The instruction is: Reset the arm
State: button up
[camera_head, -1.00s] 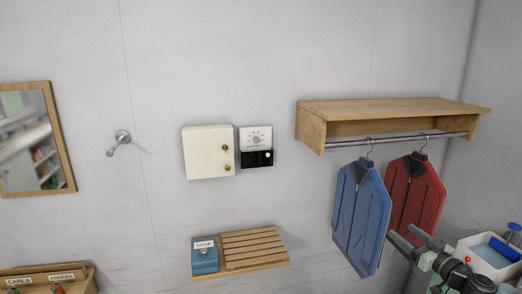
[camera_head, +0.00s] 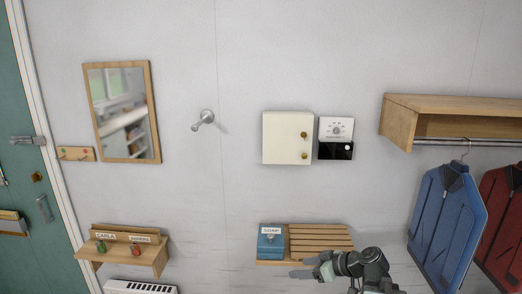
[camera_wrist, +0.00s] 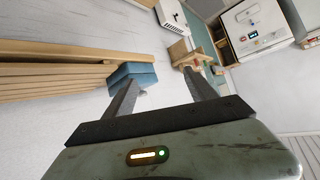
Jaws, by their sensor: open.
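My gripper (camera_head: 308,273) is in the lower middle of the head view, just below the slatted wooden shelf (camera_head: 322,247) and in front of the wall. In the wrist view my gripper (camera_wrist: 160,85) shows two grey fingers spread apart with nothing between them. In the wrist view the blue box (camera_wrist: 132,74) appears behind the left finger. I cannot tell whether the finger touches it.
A white cabinet (camera_head: 287,138) and a dial panel (camera_head: 336,130) are on the wall above. A wall hook (camera_head: 204,120), mirror (camera_head: 122,112) and small named shelf (camera_head: 122,258) are to the left. A blue jacket (camera_head: 447,215) hangs from the right rack (camera_head: 400,125).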

jog(key=s+a+f+g+h+b, duration=0.1)
jog(key=s+a+f+g+h, duration=0.2)
jog(key=a+f, duration=0.45)
jog(key=s+d+f+m+g+h, duration=0.3)
jog(key=s+d+f+m+h, duration=0.2)
jog(key=d+m, duration=0.4)
jog(key=shift+s+d+g+h, duration=0.2)
jog(key=shift+s+g+h, duration=0.3)
jog(key=shift+s, duration=0.6)
